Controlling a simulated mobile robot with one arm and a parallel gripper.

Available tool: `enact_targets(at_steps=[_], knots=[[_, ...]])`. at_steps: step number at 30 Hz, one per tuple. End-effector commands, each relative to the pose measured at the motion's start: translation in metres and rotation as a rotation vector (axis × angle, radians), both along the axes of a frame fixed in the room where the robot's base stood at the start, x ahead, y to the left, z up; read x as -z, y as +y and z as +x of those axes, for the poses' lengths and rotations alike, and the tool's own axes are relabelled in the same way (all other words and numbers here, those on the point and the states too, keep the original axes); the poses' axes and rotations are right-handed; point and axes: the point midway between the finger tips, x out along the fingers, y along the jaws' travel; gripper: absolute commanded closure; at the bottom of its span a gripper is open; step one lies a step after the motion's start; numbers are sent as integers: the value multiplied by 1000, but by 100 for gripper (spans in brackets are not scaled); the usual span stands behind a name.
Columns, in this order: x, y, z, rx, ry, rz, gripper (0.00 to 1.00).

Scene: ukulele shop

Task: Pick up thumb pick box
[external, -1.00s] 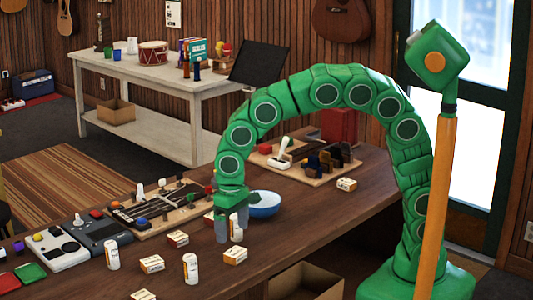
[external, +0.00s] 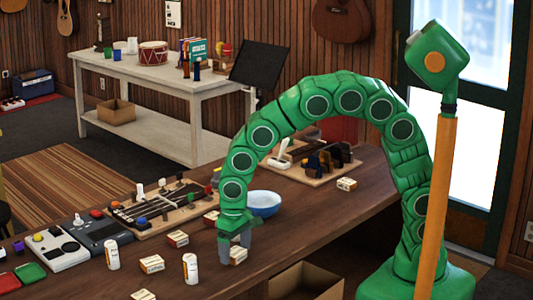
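Several small white boxes with orange markings lie on the dark wooden bench; their labels are too small to read, so I cannot tell which is the thumb pick box. One box (external: 238,257) is right at my gripper (external: 237,247), partly covered by its fingers. The fingers point down and stand apart, one at each side of this box in the picture; I cannot tell whether they touch it. Other such boxes lie to the left (external: 177,239), nearer the front (external: 151,264), behind the gripper (external: 210,217), and at the right (external: 347,185).
Two white cylindrical containers stand left of my gripper, one near (external: 190,268) and one farther left (external: 112,255). A blue bowl (external: 264,204) sits close behind it. A ukulele-like board (external: 160,208) and electronic devices (external: 57,250) fill the left.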

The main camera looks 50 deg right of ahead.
Motion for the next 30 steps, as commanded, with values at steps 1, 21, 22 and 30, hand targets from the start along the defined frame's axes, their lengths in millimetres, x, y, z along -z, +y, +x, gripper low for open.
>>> enact_targets(at_steps=[1, 21, 22, 30], knots=[[0, 0, 0, 0, 0, 0, 21], [-7, 0, 1, 0, -2, 1, 68], [-9, 0, 1, 0, -2, 1, 68], [-40, -6, -5, 0, -2, 0, 68]])
